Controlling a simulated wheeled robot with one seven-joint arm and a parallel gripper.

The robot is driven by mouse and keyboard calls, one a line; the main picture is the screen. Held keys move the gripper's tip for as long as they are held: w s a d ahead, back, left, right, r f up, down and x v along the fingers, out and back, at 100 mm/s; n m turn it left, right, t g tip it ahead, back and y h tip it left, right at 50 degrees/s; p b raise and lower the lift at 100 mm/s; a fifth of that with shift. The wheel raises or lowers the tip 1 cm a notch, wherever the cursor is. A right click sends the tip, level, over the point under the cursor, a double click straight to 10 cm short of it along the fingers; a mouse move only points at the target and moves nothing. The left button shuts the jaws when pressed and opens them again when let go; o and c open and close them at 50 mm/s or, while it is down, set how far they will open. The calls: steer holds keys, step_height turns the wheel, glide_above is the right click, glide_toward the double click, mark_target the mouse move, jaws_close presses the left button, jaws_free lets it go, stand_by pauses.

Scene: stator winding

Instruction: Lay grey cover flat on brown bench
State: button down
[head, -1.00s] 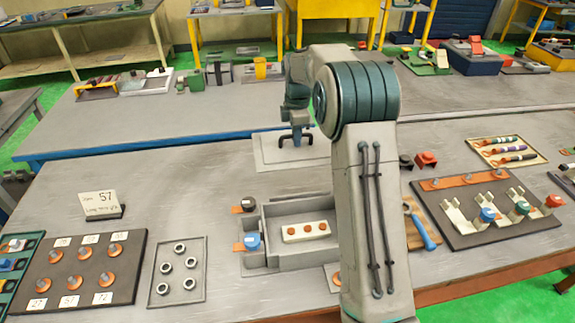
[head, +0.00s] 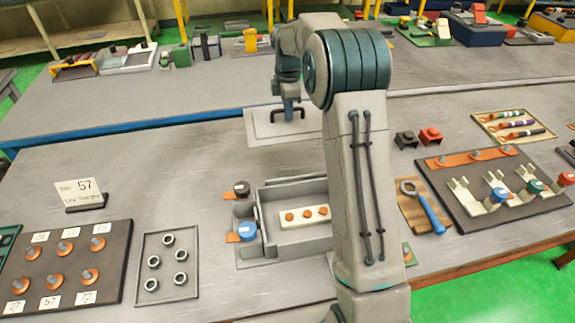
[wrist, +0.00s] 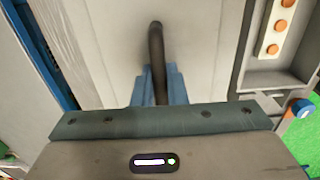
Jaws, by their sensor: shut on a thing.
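The grey cover (head: 258,128) is a flat rectangular plate with a dark bar handle (head: 303,114). My gripper (head: 289,112) is shut on the handle, and the cover is roughly level. In the head view it lies past the back of the open grey box, across the blue-edged far bench; its exact height is hard to tell. In the wrist view the handle (wrist: 156,50) runs between the blue fingers (wrist: 155,85), with the cover's pale face (wrist: 105,50) behind. The brown bench (head: 480,252) has a worn grey top and brown front edge. My arm hides part of it.
The open grey box (head: 295,190) holds a white strip with orange discs; blue and black knobs stand at its left. A tray of rings (head: 167,268), a number card (head: 82,194), a wrench board (head: 410,205) and a dark fixture board (head: 465,195) surround it.

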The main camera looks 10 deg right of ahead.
mark_target(288, 125)
step_height(288, 125, down, 5)
steer(key=b, duration=0.4)
steer(key=shift+f+b, duration=0.2)
steer(key=shift+b, duration=0.2)
step_height(288, 125, down, 10)
steer(key=shift+p, duration=0.65)
steer(key=shift+f, duration=0.15)
steer(key=c, duration=1.6)
jaws_free()
steer(key=shift+o, duration=0.7)
steer(key=shift+s, duration=0.1)
